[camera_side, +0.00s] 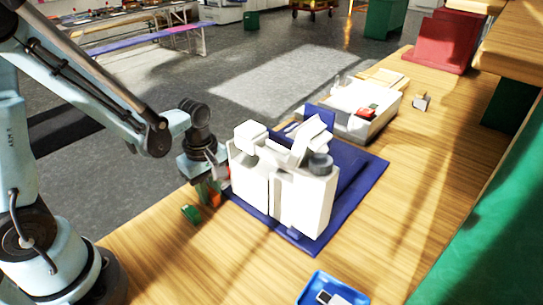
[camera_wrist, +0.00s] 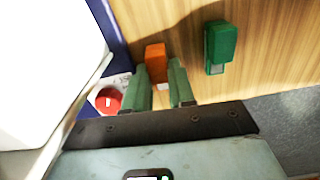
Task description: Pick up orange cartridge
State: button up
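The orange cartridge (camera_wrist: 155,56) stands out in the wrist view, with a pale end toward my gripper. My gripper (camera_wrist: 161,68) has its two green fingers apart, and the near part of the cartridge shows between them. The cartridge lies close to the left finger, with a small gap to the right one; I cannot tell whether it touches. In the side view my gripper (camera_side: 209,188) points down at the table's left edge, beside the white machine. The orange cartridge (camera_side: 215,197) is partly hidden by the fingers there.
A green cartridge (camera_wrist: 220,42) lies on the wood to the right; it also shows in the side view (camera_side: 191,214). The white machine (camera_side: 305,198) stands close by on a blue mat (camera_side: 366,170). A red round part (camera_wrist: 109,100) is left of the fingers.

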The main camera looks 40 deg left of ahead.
jog(key=shift+c, duration=0.7)
jog(key=shift+r, duration=0.1)
jog(key=shift+r, duration=5.2)
notch_tip(320, 180, up, 20)
send_over(209, 190)
jog(key=w+d, duration=0.4)
jog(key=d, duration=0.3)
jog(key=w+d, duration=0.3)
jog(key=d, duration=0.4)
jog(key=shift+n, duration=0.4)
jog(key=shift+a+f, duration=0.2)
jog(key=shift+f, duration=3.15)
jog(key=shift+a+f, duration=0.2)
jog(key=shift+f, duration=3.15)
